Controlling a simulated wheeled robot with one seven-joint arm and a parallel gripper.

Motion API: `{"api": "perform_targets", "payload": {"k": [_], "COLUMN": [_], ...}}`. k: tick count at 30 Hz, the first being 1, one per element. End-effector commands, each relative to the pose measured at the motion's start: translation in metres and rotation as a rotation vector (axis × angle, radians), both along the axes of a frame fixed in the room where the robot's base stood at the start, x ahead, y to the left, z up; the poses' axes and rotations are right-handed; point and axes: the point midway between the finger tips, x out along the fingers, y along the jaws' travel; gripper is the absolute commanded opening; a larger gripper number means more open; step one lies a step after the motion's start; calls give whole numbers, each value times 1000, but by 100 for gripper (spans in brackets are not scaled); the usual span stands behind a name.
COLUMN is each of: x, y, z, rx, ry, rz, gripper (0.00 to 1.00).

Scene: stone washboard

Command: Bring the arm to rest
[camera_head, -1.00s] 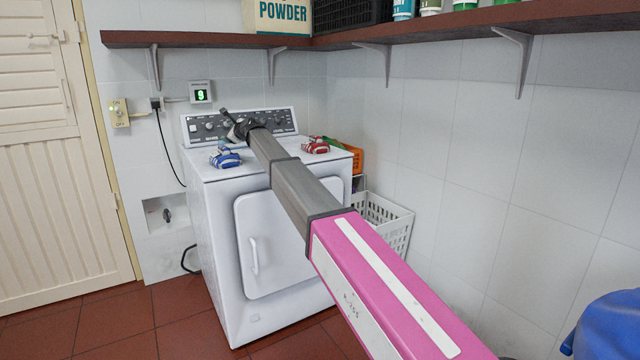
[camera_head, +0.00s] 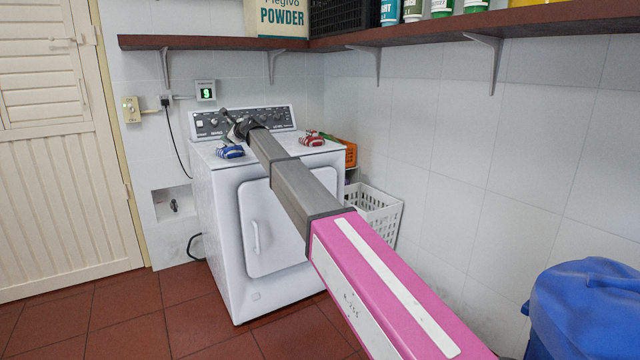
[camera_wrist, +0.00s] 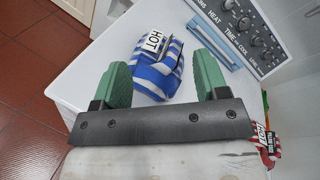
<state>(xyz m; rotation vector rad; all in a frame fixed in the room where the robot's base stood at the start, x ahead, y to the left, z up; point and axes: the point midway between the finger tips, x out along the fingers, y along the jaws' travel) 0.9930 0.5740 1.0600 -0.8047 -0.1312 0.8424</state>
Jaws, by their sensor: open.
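My gripper (camera_wrist: 161,72) has two green fingers standing wide apart. In the wrist view a blue-and-white striped cloth bundle (camera_wrist: 172,86) with a "HOT" label shows in the gap beyond the fingers, not visibly held. In the head view my outstretched arm reaches from the lower right to the white machine (camera_head: 245,220), and my gripper (camera_head: 238,128) is small near its control panel. The blue bundle (camera_head: 230,152) rests on the machine's top at the left. A red-and-white bundle (camera_head: 313,140) rests at the right and shows partly in the wrist view (camera_wrist: 266,142).
A brown shelf (camera_head: 400,35) with boxes and bottles runs above. A white basket (camera_head: 375,212) and an orange crate (camera_head: 350,154) stand right of the machine. A blue covered bin (camera_head: 590,310) is at the lower right. A slatted door (camera_head: 60,200) is at left; red floor lies clear there.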

Motion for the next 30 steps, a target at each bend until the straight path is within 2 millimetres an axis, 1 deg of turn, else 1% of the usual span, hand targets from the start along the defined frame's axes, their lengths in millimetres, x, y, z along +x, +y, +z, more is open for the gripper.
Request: {"api": "perform_targets", "payload": {"k": [2, 8, 14, 17, 20, 23, 24, 26, 27, 29, 30], "x": [0, -6, -15, -22, -31, -44, -51, -64, -74, -91, -103], "y": [0, -20, -44, -64, -86, -113, -128, -151, -170, -196, -215], "z": [0, -22, -53, -74, -99, -128, -143, -168, -186, -213, -231], "rx": [0, -62, -148, -210, -283, -372, -415, -489, -546, -632, -689], "ry": [0, -14, -34, -47, -60, -75, -81, -91, -98, -107, -110], "rz": [0, 6, 20, 30, 46, 67, 78, 102, 121, 155, 179], "gripper": [67, 67, 67, 67, 67, 67, 67, 67, 67, 67, 67]}}
